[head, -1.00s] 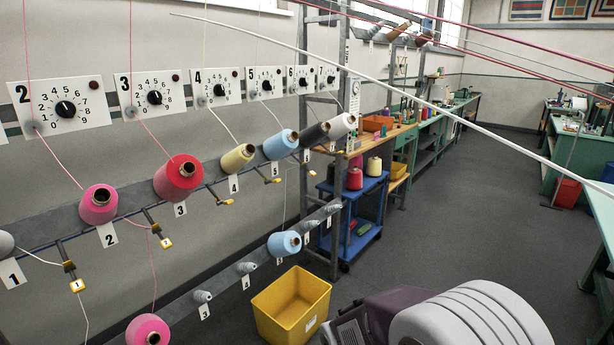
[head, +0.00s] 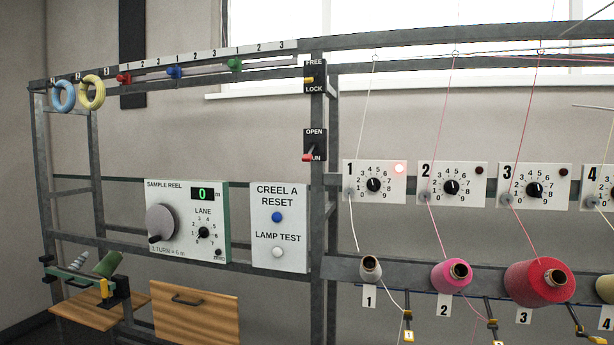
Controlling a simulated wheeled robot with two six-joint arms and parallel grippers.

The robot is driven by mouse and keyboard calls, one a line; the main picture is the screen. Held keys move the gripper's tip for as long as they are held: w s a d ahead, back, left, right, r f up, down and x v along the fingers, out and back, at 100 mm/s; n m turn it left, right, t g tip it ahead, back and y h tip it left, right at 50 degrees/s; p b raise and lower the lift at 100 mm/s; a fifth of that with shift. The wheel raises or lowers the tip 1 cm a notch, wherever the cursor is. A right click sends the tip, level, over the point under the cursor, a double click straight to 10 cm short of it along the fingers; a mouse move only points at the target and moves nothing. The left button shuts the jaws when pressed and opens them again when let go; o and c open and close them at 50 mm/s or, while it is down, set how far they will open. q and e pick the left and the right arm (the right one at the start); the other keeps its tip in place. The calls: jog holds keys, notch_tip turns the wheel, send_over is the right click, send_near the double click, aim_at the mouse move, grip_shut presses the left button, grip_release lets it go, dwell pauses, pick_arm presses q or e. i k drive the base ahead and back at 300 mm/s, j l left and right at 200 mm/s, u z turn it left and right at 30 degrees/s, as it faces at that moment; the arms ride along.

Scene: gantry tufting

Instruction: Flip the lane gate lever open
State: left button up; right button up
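A black plate marked OPEN at the top and RUN at the bottom (head: 315,139) is fixed to the grey upright post. Its lever has a red handle (head: 307,157), which sits low at the RUN end and partly covers that word. Above it is a second black plate, marked FREE and LOCK (head: 314,66). Neither plate carries a readable lane gate label. Neither of my grippers is in view.
Left of the post are a sample reel panel (head: 188,262) and a CREEL A RESET panel (head: 279,252). Numbered dial plates (head: 371,198) and yarn cones (head: 452,273) line the right side. Dial 1's red lamp (head: 399,168) is lit. Yarns run upward there.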

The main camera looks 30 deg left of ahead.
aim_at(306, 159)
jog(key=k+j+u, duration=0.1)
jog(key=u, duration=0.9)
